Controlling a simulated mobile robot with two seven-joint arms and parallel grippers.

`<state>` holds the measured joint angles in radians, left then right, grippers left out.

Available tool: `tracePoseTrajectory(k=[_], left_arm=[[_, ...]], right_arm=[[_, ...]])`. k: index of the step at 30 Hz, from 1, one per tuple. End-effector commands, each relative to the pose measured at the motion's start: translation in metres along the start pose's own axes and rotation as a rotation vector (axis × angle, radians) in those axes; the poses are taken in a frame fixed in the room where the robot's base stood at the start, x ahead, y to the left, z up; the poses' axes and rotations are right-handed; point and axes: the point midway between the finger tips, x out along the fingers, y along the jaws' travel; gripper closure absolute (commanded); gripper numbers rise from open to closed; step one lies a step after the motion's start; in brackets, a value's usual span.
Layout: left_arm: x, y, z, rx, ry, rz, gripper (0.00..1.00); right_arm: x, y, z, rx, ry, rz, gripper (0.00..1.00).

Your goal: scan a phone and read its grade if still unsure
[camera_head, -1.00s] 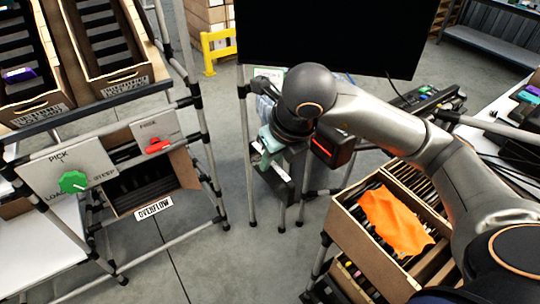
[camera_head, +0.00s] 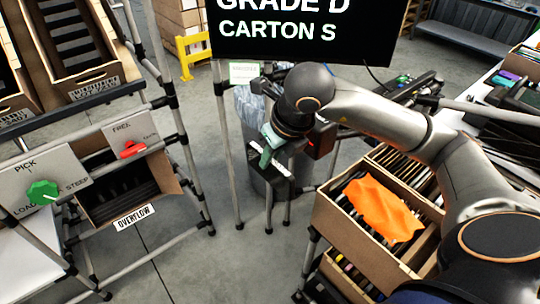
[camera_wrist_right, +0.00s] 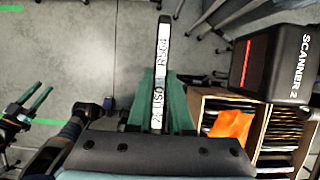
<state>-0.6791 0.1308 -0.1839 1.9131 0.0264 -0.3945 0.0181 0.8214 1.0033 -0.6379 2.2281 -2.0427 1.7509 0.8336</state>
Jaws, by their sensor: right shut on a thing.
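My right gripper (camera_head: 272,146) is shut on a phone, beside the dark scanner (camera_head: 321,138). In the right wrist view the phone (camera_wrist_right: 162,58) stands edge-on between the green fingers (camera_wrist_right: 160,105), with a white label reading roughly "2 USD R564". The scanner, marked "SCANNER 2", also shows there (camera_wrist_right: 275,62) with a red lit strip, to the right of the phone and apart from it. The black screen (camera_head: 300,38) reads "GRADE D" and "CARTON S". My left gripper (camera_wrist_right: 28,103) shows only at the left of the wrist view, its green fingers apart and empty.
A carton (camera_head: 330,215) of upright dark items with an orange cloth (camera_head: 382,208) on top stands at right. Grey floor lies between.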

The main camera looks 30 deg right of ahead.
Motion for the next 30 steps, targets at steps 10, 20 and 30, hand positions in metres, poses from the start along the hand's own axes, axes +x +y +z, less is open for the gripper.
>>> tracePoseTrajectory(k=[10,20,30], left_arm=[[-0.039,0.003,-0.043,0.000,0.001,0.001,0.50],[-0.042,0.004,-0.045,0.000,0.000,0.001,0.50],[-0.042,0.004,-0.045,0.000,0.000,0.000,0.50]], right_arm=[[-0.073,0.001,0.031,0.000,-0.004,0.001,1.00],[-0.140,0.001,0.059,0.001,-0.009,0.002,1.00],[-0.183,0.000,0.076,0.001,-0.004,-0.001,1.00]])
